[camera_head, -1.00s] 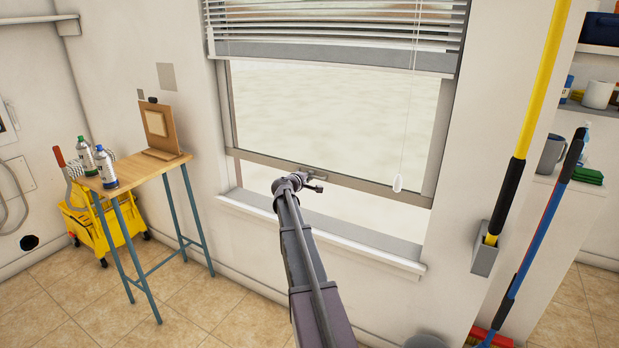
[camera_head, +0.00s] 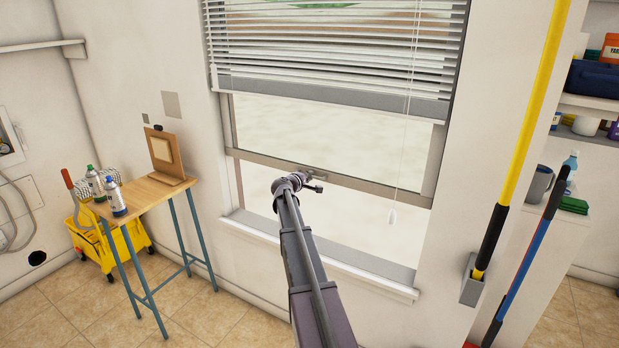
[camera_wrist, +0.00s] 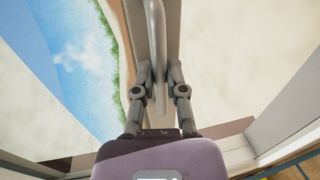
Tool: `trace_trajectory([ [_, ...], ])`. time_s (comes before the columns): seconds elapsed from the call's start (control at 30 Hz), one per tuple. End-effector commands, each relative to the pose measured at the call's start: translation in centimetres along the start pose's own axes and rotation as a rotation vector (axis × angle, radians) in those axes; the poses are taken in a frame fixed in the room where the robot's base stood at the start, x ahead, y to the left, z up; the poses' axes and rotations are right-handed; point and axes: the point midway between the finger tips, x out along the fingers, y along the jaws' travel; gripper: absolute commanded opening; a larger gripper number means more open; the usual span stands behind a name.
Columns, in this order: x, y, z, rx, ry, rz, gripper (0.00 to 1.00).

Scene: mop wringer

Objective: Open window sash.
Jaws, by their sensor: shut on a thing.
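The window sash (camera_head: 375,189) shows its lower rail crossing the window in the head view. The rail stands well above the white sill (camera_head: 320,262), with an open gap between them. My gripper (camera_head: 312,183) is at the middle of the rail. In the wrist view, the fingers of my gripper (camera_wrist: 158,76) are shut on the sash handle (camera_wrist: 154,28), a pale rounded bar on the sash rail. My wrist partly hides the handle in the head view.
A blind (camera_head: 335,50) covers the upper window, with a pull cord (camera_head: 391,217) hanging at right. A small table (camera_head: 150,192) with cans and a clipboard stands left, beside a yellow mop bucket (camera_head: 128,240). A yellow pole (camera_head: 525,120) stands right.

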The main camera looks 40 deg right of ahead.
Motion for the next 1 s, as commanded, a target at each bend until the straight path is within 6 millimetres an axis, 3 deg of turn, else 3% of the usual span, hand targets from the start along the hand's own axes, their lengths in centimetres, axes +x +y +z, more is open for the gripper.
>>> trace_trajectory([
  [0.13, -0.11, 0.93, 0.01, -0.001, -0.001, 0.001, 0.00],
  [0.57, -0.15, 0.99, -0.01, -0.001, 0.000, 0.001, 0.00],
  [0.6, -0.15, 0.99, -0.02, -0.001, 0.000, 0.001, 0.19],
  [0.67, -0.16, 0.98, -0.02, -0.001, 0.000, 0.001, 0.31],
  [1.0, -0.21, 0.96, -0.03, 0.000, 0.000, 0.000, 0.31],
])
